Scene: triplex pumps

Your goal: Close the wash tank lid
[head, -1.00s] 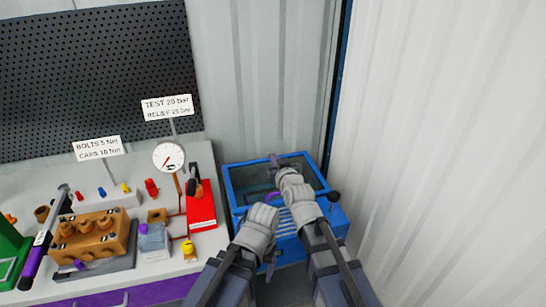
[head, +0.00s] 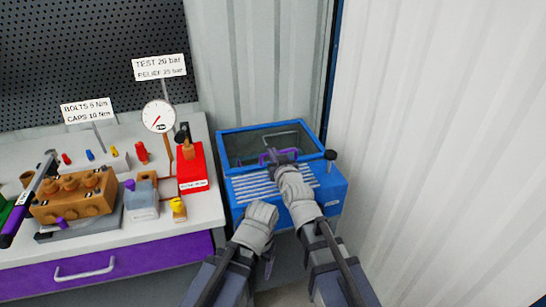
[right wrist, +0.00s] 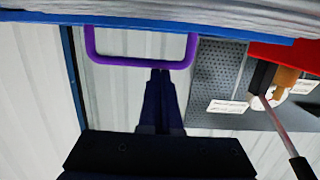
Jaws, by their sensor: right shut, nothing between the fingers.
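The wash tank (head: 330,190) is a blue box right of the bench, with a slatted front section. Its blue-framed lid (head: 245,128) has a dark see-through middle and a purple handle (head: 266,155) near its front edge; how far the lid is open is unclear. In the right wrist view the purple handle (right wrist: 140,62) joins a blue edge. My right gripper (head: 274,155) is shut and empty at the handle; its fingertips (right wrist: 160,72) appear close to the handle bar, contact unclear. My left gripper (head: 269,262) is low before the tank, its fingers mostly hidden.
A black knob (head: 330,155) stands at the tank's right side. The bench (head: 205,215) at left holds a red pump box (head: 192,172), a gauge (head: 158,116) and a brown block (head: 75,200). A corrugated wall (head: 430,150) closes the right side.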

